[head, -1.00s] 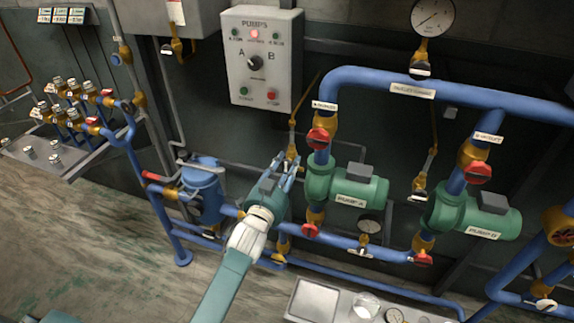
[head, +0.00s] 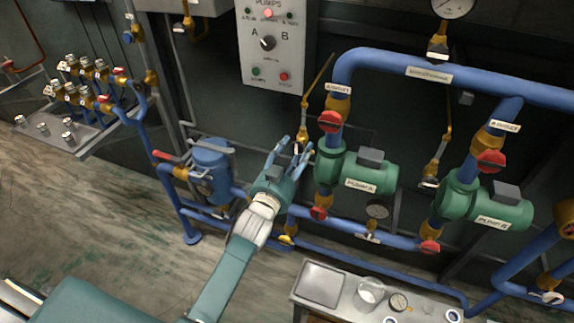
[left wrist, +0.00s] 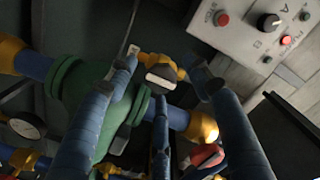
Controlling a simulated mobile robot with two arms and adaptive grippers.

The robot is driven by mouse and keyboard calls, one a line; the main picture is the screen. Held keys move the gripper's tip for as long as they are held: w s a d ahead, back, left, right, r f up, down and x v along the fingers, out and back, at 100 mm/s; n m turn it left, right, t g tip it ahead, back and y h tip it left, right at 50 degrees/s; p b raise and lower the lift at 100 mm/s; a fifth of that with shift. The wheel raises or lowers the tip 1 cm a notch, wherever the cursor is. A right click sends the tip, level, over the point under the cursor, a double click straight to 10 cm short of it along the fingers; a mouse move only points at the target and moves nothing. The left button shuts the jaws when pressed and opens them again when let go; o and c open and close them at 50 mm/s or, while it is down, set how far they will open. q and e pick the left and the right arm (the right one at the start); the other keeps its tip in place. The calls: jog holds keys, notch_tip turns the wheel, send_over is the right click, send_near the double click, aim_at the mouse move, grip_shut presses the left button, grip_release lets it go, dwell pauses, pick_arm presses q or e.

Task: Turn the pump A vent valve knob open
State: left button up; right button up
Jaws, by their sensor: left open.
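The pump A vent valve is a small brass valve (head: 304,131) on a thin line above and left of the green pump A (head: 343,170). Its grey-white knob shows in the left wrist view (left wrist: 161,77), with brass fittings behind it. My left gripper (head: 292,147) is just left of pump A, its fingers spread around the knob's area. In the left wrist view the open left gripper (left wrist: 163,84) has fingers on both sides of the knob and one below it. I cannot tell whether any finger touches it. My right gripper is not in view.
The grey pump control panel (head: 279,50) hangs above the gripper. Blue pipes and red valve handles (head: 329,121) crowd close to the right. A blue canister (head: 212,165) stands left, and a grey cart (head: 350,312) stands below.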

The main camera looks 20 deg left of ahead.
pick_arm(q)
jog(key=s, duration=1)
jog(key=shift+s+a, duration=0.15)
jog(key=shift+a, duration=0.1)
